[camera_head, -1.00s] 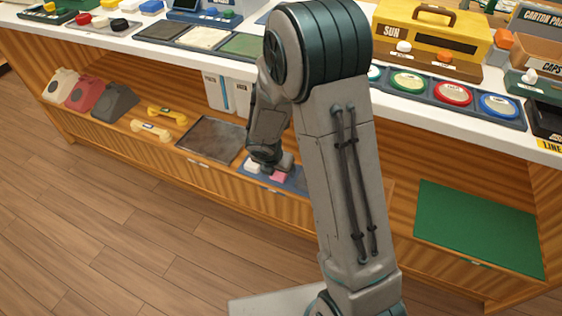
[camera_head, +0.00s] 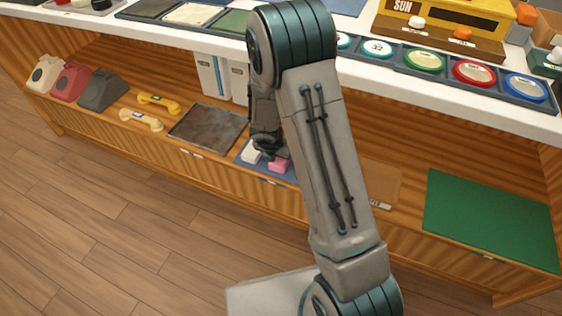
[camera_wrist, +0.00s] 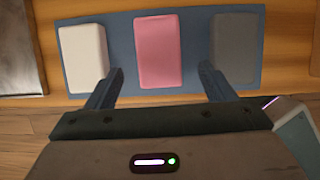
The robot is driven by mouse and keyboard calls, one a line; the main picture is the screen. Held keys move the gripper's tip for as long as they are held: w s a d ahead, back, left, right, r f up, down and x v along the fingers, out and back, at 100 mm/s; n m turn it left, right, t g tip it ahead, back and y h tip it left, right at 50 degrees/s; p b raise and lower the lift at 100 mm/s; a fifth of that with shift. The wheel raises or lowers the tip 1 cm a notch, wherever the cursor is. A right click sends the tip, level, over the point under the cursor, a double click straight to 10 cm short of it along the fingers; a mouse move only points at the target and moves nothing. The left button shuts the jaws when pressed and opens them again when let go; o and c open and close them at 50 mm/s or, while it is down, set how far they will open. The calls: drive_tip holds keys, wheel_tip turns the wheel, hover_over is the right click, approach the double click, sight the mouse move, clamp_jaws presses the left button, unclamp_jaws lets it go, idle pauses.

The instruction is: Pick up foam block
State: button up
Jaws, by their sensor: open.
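In the wrist view a pink block (camera_wrist: 159,51) lies on a blue mat (camera_wrist: 122,40), between a white block (camera_wrist: 84,57) on the left and a dark grey block (camera_wrist: 234,46) on the right. The frames do not show which of them is foam. In the head view the white block (camera_head: 251,155) and pink block (camera_head: 279,166) show on the mat (camera_head: 242,149), below my gripper; my arm hides the grey block.
The mat lies on a low wooden shelf under a white counter (camera_head: 400,83). A dark tray (camera_head: 208,128) is left of it, then yellow and cream handsets (camera_head: 141,120) and several phones (camera_head: 70,83). White binders (camera_head: 215,77) stand behind. A green mat (camera_head: 490,215) lies bare at the right.

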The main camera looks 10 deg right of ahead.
sight(281, 160)
drive_tip(key=b+x, duration=0.1)
drive_tip(key=x, duration=0.1)
drive_tip(key=b+x, duration=0.1)
drive_tip(key=x, duration=0.1)
drive_tip(key=shift+w+d+f, duration=0.15)
drive_tip(key=shift+w+f, duration=0.1)
drive_tip(key=shift+w, duration=0.1)
drive_tip(key=shift+r, duration=0.1)
drive_tip(key=c, duration=1)
drive_tip(key=shift+c, duration=0.2)
drive_tip(key=shift+r, duration=0.1)
